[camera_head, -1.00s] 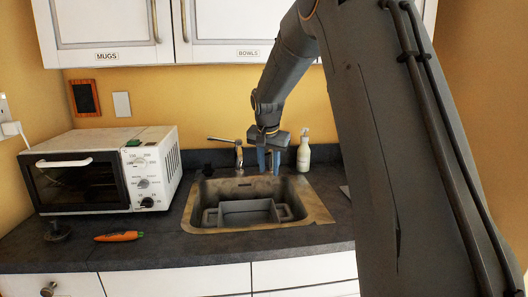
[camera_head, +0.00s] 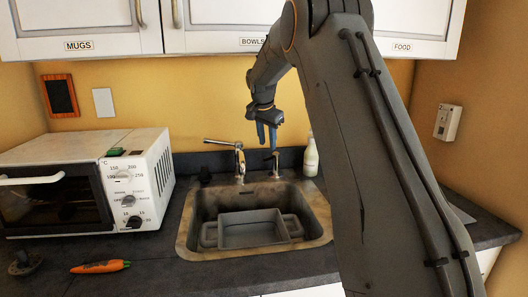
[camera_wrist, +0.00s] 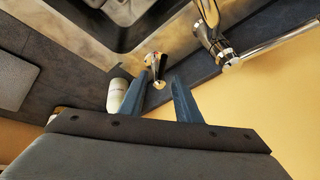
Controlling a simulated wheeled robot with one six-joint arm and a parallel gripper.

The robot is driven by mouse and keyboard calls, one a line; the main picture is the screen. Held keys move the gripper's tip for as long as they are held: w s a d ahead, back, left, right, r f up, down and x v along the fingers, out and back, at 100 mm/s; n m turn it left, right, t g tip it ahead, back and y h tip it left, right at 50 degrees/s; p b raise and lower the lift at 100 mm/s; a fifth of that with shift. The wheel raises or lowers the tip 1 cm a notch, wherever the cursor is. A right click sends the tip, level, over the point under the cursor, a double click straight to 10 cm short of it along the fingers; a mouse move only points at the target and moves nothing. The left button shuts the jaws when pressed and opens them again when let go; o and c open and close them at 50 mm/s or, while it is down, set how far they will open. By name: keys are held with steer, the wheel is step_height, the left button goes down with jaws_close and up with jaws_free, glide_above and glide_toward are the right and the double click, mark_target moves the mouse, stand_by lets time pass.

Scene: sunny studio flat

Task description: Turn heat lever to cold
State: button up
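The heat lever looks to be the small chrome lever (camera_head: 272,162) at the sink's back edge, right of the faucet (camera_head: 239,162). It also shows in the wrist view (camera_wrist: 155,66), just beyond my fingertips. My gripper (camera_head: 267,145) is above the lever with its blue fingers pointing down. In the wrist view my gripper (camera_wrist: 160,82) has its fingers apart and empty, with the lever's end lined up between the tips. I cannot tell whether either finger touches it. The faucet (camera_wrist: 222,52) is to the right in the wrist view.
The sink (camera_head: 190,235) holds a grey tub (camera_head: 252,237). A white bottle (camera_head: 311,158) stands close to the lever's right. A toaster oven (camera_head: 150,165) and a carrot (camera_head: 100,267) are on the left counter. Wall cabinets (camera_head: 215,25) hang above.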

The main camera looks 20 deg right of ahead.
mark_target(268, 158)
steer(key=shift+w+p+x, duration=0.15)
steer(key=shift+p+x, duration=0.4)
steer(key=shift+x, duration=1.45)
steer(key=shift+w+p+x, duration=0.15)
steer(key=shift+p+x, duration=0.4)
steer(key=shift+x, duration=1.45)
steer(key=shift+r, duration=0.15)
jaws_close()
